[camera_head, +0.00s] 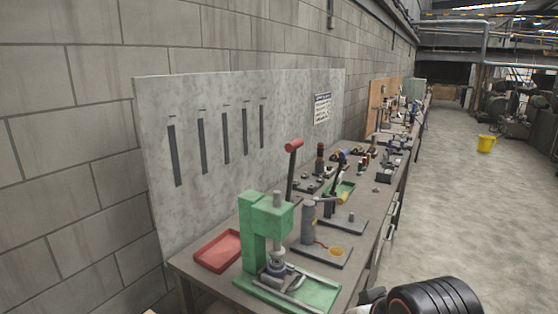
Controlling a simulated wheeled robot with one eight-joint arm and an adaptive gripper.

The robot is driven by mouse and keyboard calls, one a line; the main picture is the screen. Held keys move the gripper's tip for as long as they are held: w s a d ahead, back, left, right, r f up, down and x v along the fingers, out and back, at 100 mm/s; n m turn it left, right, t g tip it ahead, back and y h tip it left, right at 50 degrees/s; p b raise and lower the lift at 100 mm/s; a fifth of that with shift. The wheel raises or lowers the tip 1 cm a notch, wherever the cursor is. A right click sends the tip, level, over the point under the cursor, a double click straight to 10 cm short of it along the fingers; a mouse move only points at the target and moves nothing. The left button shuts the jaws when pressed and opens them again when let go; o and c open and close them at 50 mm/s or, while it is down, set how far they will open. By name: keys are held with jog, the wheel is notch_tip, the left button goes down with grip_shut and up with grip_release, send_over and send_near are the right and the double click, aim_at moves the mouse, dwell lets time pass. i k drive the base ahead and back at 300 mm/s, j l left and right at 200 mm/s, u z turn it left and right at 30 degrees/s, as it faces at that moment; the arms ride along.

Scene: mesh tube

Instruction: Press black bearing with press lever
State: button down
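A green press (252,232) stands at the near end of the workbench. Its dark lever (290,180) rises upright beside the press head and ends in a red handle (294,146). Under the press ram (278,240) a round dark grey-blue part (277,270) sits on the press base. It may be the black bearing, but it is too small to be sure. I cannot tell whether the ram touches it. A black, rounded part of my arm shows at the bottom right, apart from the press. My gripper's fingers are not in view.
A red tray (218,250) lies left of the press. Behind it on the workbench (205,280) are a grey cylinder fixture (308,222) and several tools and small parts. A grey board (235,125) backs the bench. The floor (450,190) on the right is clear near the bench.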

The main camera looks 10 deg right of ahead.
aim_at(291, 148)
jog(key=j+z, duration=0.35)
jog(key=j, duration=0.55)
jog(key=k+l, duration=0.1)
jog(key=l, duration=0.35)
jog(key=l+u, duration=0.15)
jog(key=l, duration=0.3)
jog(key=i+l+u, duration=0.2)
jog(key=l, duration=0.4)
jog(key=l+u, duration=0.2)
jog(key=l, duration=0.4)
jog(key=i+u, duration=0.15)
jog(key=i, duration=0.3)
jog(key=i+l+u, duration=0.15)
jog(key=i, duration=0.3)
